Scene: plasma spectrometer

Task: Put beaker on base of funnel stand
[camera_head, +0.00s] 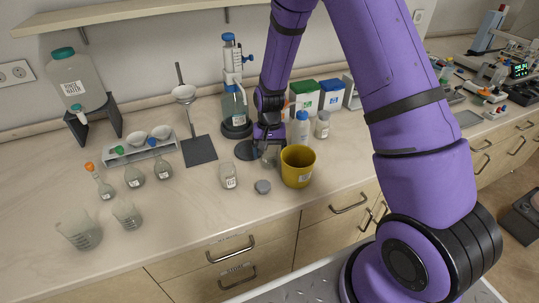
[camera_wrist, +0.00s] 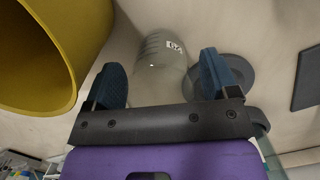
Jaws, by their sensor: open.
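A clear glass beaker with a small label (camera_wrist: 160,50) stands between the two spread fingers of my gripper (camera_wrist: 163,78) in the wrist view. My gripper is open, and I see no clear contact with the glass. In the head view my gripper (camera_head: 268,146) is lowered over the beaker (camera_head: 269,159), just left of and behind the yellow bucket; the beaker is partly hidden there. The funnel stand has a dark square base (camera_head: 199,151), a rod and a white funnel (camera_head: 183,93). Its base is left of my gripper and looks bare.
The yellow bucket (camera_head: 298,167) is close to my gripper. A dark round disc (camera_head: 247,150) lies beside the beaker. A dispenser bottle (camera_head: 234,108) stands behind. A small jar (camera_head: 229,176) and a grey lid (camera_head: 262,187) are in front. Other beakers (camera_head: 78,232) stand at front left.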

